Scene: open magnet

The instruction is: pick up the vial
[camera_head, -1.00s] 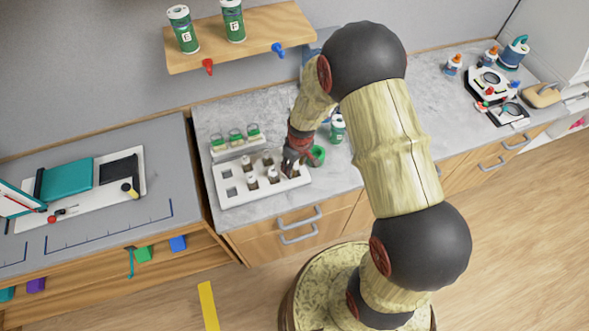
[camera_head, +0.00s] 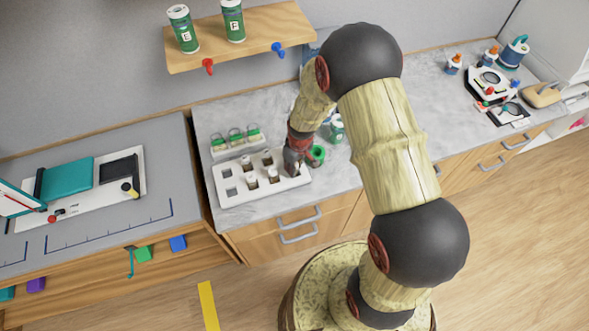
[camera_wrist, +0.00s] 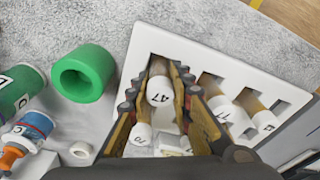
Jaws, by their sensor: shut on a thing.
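My gripper (camera_head: 294,164) is over the right end of the white rack (camera_head: 232,198). In the wrist view its two fingers are closed on either side of a vial with a white cap marked 47 (camera_wrist: 159,90). The vial's lower part lies down in a slot of the rack, as far as I can see. In the head view the gripper hides this vial. Other white-capped vials (camera_head: 251,181) stand in the rack, and two more (camera_wrist: 223,110) (camera_wrist: 265,122) show to the right in the wrist view.
A green ring-shaped piece (camera_wrist: 84,74) lies just beside the rack. A white holder with green-banded jars (camera_head: 235,137) stands behind it. A green-labelled bottle (camera_head: 337,131) is to the right. A wooden shelf (camera_head: 262,47) overhangs the back.

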